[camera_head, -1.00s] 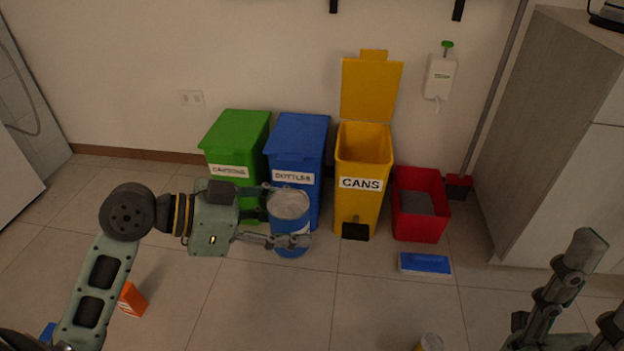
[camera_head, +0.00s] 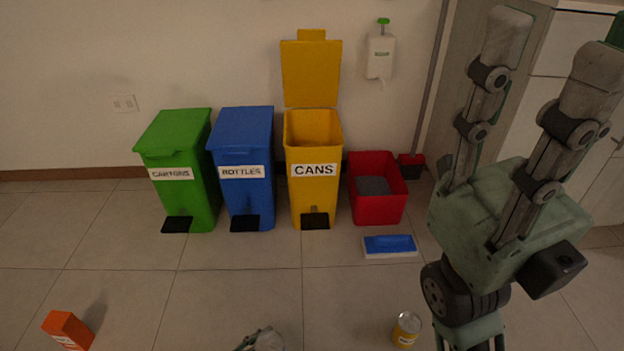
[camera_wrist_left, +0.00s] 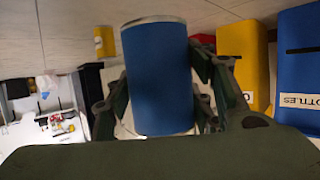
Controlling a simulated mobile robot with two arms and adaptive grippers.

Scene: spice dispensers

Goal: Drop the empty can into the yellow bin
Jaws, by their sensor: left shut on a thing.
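The yellow bin (camera_head: 313,140), labelled CANS, stands against the wall with its lid (camera_head: 311,75) raised and its top open. It also shows in the left wrist view (camera_wrist_left: 247,65). My left gripper (camera_wrist_left: 160,100) is shut on a blue can (camera_wrist_left: 157,75), its fingers on both sides. In the head view only a bit of the held can (camera_head: 269,341) and my left gripper (camera_head: 247,342) shows at the bottom edge, in front of and well below the bin. My right gripper (camera_head: 550,60) is raised at the right, empty, its fingers apart.
The green bin (camera_head: 180,160) and blue bin (camera_head: 243,150), lids shut, stand left of the yellow one. A red tub (camera_head: 378,205) stands right, with a blue-topped block (camera_head: 390,246) before it. A yellow can (camera_head: 406,328) and orange carton (camera_head: 68,330) are on the floor.

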